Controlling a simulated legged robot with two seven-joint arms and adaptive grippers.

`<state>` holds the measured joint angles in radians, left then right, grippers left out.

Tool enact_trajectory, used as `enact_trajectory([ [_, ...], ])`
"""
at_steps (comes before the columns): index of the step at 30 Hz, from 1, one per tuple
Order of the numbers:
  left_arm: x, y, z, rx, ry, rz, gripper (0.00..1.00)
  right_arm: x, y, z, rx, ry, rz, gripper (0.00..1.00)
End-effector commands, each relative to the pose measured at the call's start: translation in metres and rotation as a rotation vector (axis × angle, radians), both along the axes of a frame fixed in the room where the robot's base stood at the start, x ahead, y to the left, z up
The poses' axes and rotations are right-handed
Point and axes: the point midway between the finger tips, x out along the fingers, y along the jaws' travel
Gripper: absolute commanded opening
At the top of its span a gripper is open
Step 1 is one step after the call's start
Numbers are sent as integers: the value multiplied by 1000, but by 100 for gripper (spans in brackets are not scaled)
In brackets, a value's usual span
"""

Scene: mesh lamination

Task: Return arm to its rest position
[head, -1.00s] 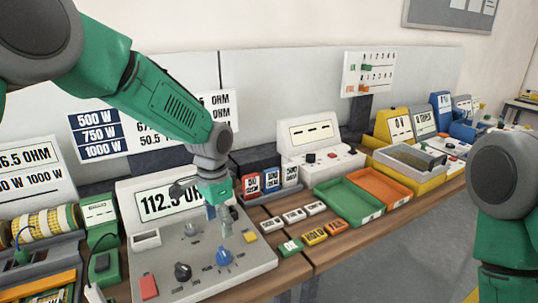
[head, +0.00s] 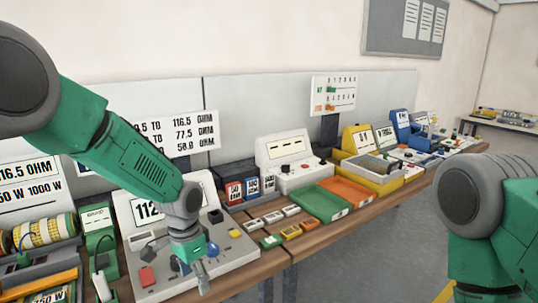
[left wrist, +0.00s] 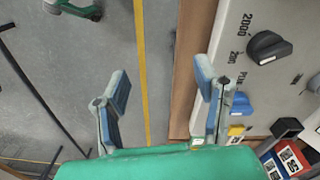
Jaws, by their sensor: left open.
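My left gripper (head: 203,280) is open and empty. In the head view it hangs in front of the ohm meter console (head: 232,245), near the table's front edge. In the left wrist view its two blue-grey fingers (left wrist: 163,95) are spread apart, with floor and the table edge between them.
The wooden table (head: 262,266) holds a green tray (head: 318,205), an orange tray (head: 347,190), small coloured blocks (head: 291,232) and a white meter (head: 290,155). A wire-wound resistor (head: 40,232) stands at the left. Open floor (head: 365,250) lies in front of the table.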

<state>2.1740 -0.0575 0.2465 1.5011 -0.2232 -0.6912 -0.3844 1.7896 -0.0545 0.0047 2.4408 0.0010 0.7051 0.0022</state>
Motion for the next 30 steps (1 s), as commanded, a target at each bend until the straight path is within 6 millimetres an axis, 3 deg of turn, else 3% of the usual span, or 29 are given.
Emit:
enact_trajectory([
  [8, -52, 10, -83, -34, 13, 101, 56, 0, 0, -16, 0, 0, 0, 0],
  [11, -82, 17, -123, -47, 19, 163, 56, 0, 0, -24, 0, 1, 0, 0],
  [14, -129, 29, -172, -56, 28, 255, 56, 0, 0, -36, 0, 1, 0, 0],
  [18, -214, 56, -232, -51, 24, 421, 56, -1, 0, -55, 0, 1, 0, 0],
  [21, -272, 77, -254, -31, 8, 533, 56, -1, 0, -66, 0, 1, 0, 0],
  [24, -314, 94, -261, -8, -13, 618, 56, -1, 0, -74, 0, 1, 0, 0],
  [27, -338, 106, -260, 10, -32, 669, 56, -1, 0, -78, 0, 1, 0, 0],
  [30, -348, 111, -258, 18, -44, 691, 56, -1, 0, -79, 0, 1, 0, 0],
])
